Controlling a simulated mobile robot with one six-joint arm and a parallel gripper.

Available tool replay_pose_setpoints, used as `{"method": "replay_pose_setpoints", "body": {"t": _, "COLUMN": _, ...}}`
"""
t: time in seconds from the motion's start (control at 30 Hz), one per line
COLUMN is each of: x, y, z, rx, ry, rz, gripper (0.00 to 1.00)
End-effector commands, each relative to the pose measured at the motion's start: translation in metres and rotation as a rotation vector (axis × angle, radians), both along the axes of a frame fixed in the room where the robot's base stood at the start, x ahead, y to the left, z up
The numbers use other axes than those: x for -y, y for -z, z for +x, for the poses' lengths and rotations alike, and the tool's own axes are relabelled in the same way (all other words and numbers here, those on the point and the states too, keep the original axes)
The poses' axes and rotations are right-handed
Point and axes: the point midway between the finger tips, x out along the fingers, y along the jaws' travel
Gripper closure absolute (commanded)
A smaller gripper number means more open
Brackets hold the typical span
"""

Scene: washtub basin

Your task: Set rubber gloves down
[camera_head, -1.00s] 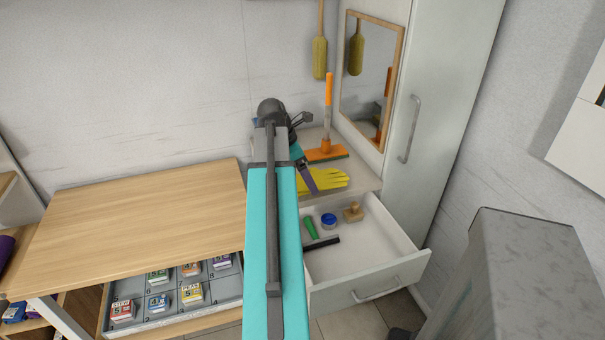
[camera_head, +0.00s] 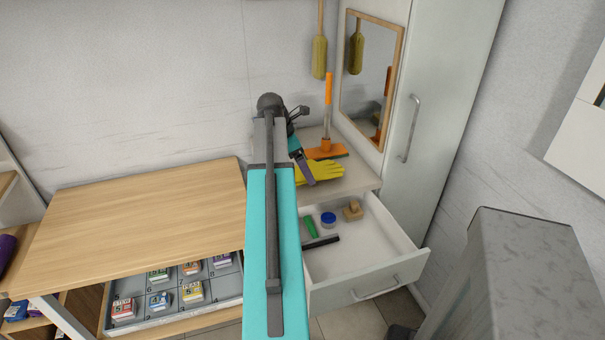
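The yellow rubber gloves (camera_head: 327,170) are at the white counter surface above the open drawer, just in front of the orange brush head. My gripper (camera_head: 308,180) is at the gloves, its purple part lying across their left portion. The fingertips are too small and covered to see clearly, but the gloves move along with the gripper, so it appears shut on them. I cannot tell whether the gloves touch the counter or hang a little above it.
The open drawer (camera_head: 365,255) below holds a green item, a blue-lidded jar and a wooden block. A wooden table (camera_head: 140,215) is at left. The counter's right front is clear.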

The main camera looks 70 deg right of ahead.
Motion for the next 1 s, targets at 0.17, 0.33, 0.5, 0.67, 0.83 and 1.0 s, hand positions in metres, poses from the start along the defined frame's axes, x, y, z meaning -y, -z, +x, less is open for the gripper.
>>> {"method": "replay_pose_setpoints", "body": {"t": 0.17, "x": 0.003, "y": 0.011, "z": 0.002, "rx": -0.001, "ry": 0.000, "rz": 0.001, "gripper": 0.34}}
{"method": "replay_pose_setpoints", "body": {"t": 0.33, "x": 0.004, "y": 0.028, "z": 0.002, "rx": -0.001, "ry": -0.001, "rz": 0.001, "gripper": 0.34}}
{"method": "replay_pose_setpoints", "body": {"t": 0.5, "x": 0.004, "y": 0.035, "z": 0.003, "rx": 0.000, "ry": -0.001, "rz": 0.000, "gripper": 0.34}}
{"method": "replay_pose_setpoints", "body": {"t": 0.67, "x": 0.004, "y": 0.036, "z": 0.003, "rx": 0.000, "ry": -0.001, "rz": 0.000, "gripper": 0.34}}
{"method": "replay_pose_setpoints", "body": {"t": 0.83, "x": 0.004, "y": 0.037, "z": 0.003, "rx": 0.000, "ry": -0.001, "rz": 0.000, "gripper": 0.34}}
{"method": "replay_pose_setpoints", "body": {"t": 1.0, "x": 0.004, "y": 0.038, "z": 0.003, "rx": 0.000, "ry": -0.001, "rz": 0.000, "gripper": 0.00}}
